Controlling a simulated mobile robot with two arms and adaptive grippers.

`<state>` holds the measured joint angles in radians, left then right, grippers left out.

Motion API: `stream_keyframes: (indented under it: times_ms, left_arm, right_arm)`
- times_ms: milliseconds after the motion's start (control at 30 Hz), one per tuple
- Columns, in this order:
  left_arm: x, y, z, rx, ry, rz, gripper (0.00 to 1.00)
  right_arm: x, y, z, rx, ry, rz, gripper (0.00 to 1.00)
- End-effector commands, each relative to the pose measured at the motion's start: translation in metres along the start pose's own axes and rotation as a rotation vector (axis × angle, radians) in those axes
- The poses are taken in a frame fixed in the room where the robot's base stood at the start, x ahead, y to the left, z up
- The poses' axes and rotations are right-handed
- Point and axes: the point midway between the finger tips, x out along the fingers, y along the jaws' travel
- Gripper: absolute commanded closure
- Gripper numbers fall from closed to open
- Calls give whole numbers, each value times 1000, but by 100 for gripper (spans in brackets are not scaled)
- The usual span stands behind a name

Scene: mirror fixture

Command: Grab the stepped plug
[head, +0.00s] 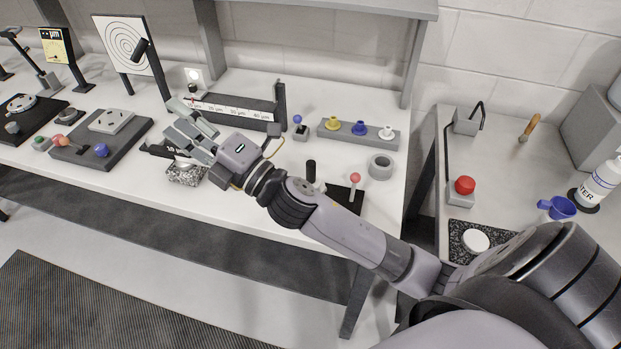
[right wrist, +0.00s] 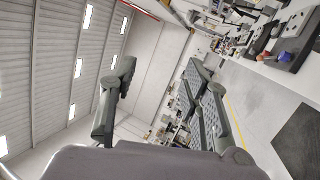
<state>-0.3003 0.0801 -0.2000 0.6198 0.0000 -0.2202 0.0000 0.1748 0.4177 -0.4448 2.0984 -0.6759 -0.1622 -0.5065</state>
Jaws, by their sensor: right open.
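A grey rack (head: 345,129) near the back right of the bench holds small stepped pieces. My right gripper (head: 180,119) is open and appears empty, to the left of the rack, over the middle of the bench. Its fingers (right wrist: 160,88) also show spread in the right wrist view, with no rack between them. My left gripper is not in view.
A speckled block (head: 185,174) is just below my right gripper. A ruled bar (head: 235,112) stands behind it. A grey ring (head: 380,166), a black-handled tool (head: 311,170) and a pink-knobbed lever (head: 354,182) are in front of the rack. A shelf post (head: 413,60) rises at the back.

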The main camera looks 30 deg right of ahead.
Motion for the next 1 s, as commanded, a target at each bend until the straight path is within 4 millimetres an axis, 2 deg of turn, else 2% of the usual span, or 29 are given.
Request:
stream_keyframes:
  times_ms: [33,67,167,200,267,367,467,567,633,700,800,900,1000]
  left_arm:
    - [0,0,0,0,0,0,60]
    - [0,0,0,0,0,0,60]
    - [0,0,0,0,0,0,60]
    - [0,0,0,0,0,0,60]
    - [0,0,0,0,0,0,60]
    - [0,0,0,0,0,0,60]
    - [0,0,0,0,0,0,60]
    - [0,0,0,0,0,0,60]
    - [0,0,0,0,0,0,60]
    - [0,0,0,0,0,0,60]
    - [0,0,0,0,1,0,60]
    - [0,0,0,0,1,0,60]
    - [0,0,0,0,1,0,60]
  right_arm:
    - [14,18,-20,-153,128,75,57]
    - [19,27,-33,-248,208,120,57]
    - [23,38,-76,-561,476,247,57]
    - [20,36,-89,-686,584,291,57]
    - [13,27,-103,-870,749,346,57]
    - [-5,1,-106,-1162,1033,405,57]
    - [-27,-30,-77,-1421,1332,413,57]
    - [-50,-52,-20,-1626,1647,359,57]
    - [-67,-56,30,-1721,1865,283,57]
    - [-84,-50,80,-1766,2064,188,57]
    - [-106,-30,139,-1764,2289,48,57]
    - [-123,-10,176,-1726,2431,-58,57]
    - [-133,1,193,-1691,2502,-116,57]
